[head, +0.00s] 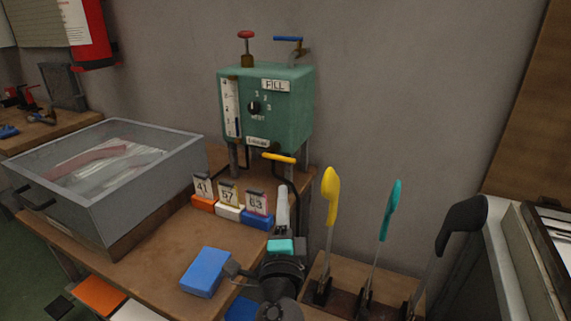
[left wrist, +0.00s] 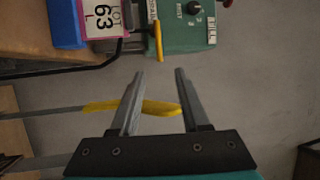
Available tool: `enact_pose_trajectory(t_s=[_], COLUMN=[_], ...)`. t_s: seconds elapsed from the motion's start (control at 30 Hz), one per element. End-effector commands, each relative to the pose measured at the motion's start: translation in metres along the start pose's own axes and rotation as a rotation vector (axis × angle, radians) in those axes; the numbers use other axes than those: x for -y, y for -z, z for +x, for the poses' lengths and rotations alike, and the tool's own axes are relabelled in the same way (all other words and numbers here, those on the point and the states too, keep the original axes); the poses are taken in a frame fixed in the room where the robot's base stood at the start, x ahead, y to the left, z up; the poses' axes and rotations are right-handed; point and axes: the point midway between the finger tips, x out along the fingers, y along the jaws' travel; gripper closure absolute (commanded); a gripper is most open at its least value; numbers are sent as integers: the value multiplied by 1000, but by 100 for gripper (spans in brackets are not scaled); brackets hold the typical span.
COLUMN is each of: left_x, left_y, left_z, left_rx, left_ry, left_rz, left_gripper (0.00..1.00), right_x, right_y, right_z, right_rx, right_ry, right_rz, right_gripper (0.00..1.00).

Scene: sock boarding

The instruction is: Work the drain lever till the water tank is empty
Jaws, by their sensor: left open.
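The green water tank (head: 267,105) stands on legs at the back of the wooden table, against the wall. It has a FILL label, a dial and a white gauge strip (head: 232,107); the water level is too small to read surely. The yellow drain lever (head: 279,158) sticks out below the tank, level in the head view. It also shows in the left wrist view (left wrist: 159,44). My left gripper (head: 283,190) is below and in front of the lever. Its fingers (left wrist: 159,74) are open and empty, pointing toward the lever, apart from it. My right gripper is not in view.
A red knob (head: 246,36) and a blue-handled valve (head: 288,39) top the tank. Numbered cards (head: 228,196) stand left of my gripper. A grey lidded box (head: 110,185) is at left. Yellow (head: 330,195), teal (head: 391,210) and black upright forms (head: 461,222) stand at right.

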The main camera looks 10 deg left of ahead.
Motion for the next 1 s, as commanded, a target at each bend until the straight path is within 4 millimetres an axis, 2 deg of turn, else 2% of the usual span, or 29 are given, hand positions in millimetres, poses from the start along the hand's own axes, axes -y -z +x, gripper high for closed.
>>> enact_pose_trajectory(t_s=[0.37, 0.7, 1.0], left_x=[0, -2, -2], left_y=[0, 0, 0], left_z=[62, 115, 140], left_rx=[0, 0, -1], left_ry=[0, -3, -4], left_rz=[-1, -2, -2], left_gripper=[54, 54, 54], right_x=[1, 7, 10], right_y=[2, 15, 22], right_z=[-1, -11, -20], right_rx=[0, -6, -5], right_ry=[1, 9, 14], right_rz=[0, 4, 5], right_gripper=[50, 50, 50])
